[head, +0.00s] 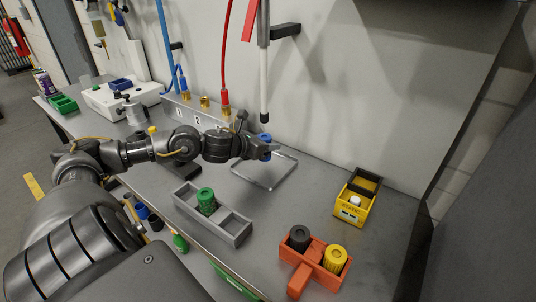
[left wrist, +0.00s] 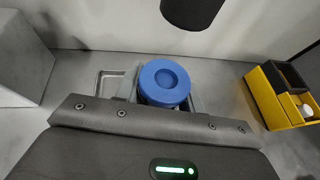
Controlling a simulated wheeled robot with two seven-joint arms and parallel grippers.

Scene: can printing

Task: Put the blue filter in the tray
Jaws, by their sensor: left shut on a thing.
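The blue filter (head: 264,137) is held up by my left gripper (head: 266,146), above the bench near the back wall. The filter's round top with a central dimple shows in the left wrist view (left wrist: 165,83); its lower part is hidden. A grey tray (head: 240,236) lies in front of the gripper, toward the bench's front edge. A green filter (head: 206,201) stands in its middle compartment, and the compartments on both sides look empty. An orange tray (head: 298,279) to the right holds a black filter (head: 299,238) and a yellow filter (head: 336,259). My right gripper is not in view.
A flat metal frame (head: 286,172) lies on the bench below the gripper. A white, black-tipped rod (head: 264,95) hangs just above it. A yellow box (head: 352,213) stands at the right. Numbered hose fittings (head: 204,104) stand at the back left. The bench between the frame and yellow box is clear.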

